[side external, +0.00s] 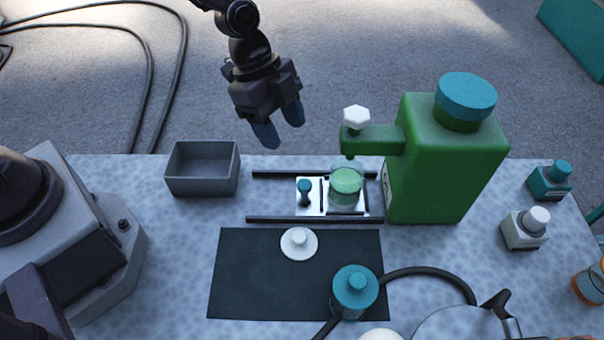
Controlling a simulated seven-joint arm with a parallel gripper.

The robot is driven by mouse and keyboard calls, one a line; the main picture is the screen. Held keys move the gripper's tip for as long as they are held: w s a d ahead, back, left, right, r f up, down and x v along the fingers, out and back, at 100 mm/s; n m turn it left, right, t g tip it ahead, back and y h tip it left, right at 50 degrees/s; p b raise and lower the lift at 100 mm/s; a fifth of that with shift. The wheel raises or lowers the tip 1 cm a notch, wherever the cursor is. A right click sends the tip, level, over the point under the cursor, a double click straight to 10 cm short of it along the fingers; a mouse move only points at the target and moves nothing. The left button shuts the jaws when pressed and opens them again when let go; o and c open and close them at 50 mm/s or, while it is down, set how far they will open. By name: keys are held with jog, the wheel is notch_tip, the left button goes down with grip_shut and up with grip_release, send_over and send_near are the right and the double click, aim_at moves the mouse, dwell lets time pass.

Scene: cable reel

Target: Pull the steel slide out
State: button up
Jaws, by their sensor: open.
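The steel slide (314,208) is a bright flat plate lying between two dark rails (300,220). A small teal knob (304,192) stands at its left end. A green round cup or jar (345,182) sits on its right part, under the arm of a green machine (446,165). The slide's right end is close to the machine's body. My gripper (279,125) is open and empty, with its blue fingertips above and behind the slide, apart from it and from the knob.
A grey open box (203,190) stands left of the rails. A dark mat (250,285) with a white knobbed lid (299,243) lies in front. A teal-topped item (355,290) with a black hose stands at the mat's right corner. Small bottles (525,228) stand at the right.

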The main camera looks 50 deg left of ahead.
aim_at(305, 183)
jog(key=x, duration=1.1)
jog(key=shift+a, duration=0.1)
grip_shut()
jog(key=s+a, duration=0.6)
jog(key=shift+s+a, duration=0.25)
jog(key=shift+a, duration=0.05)
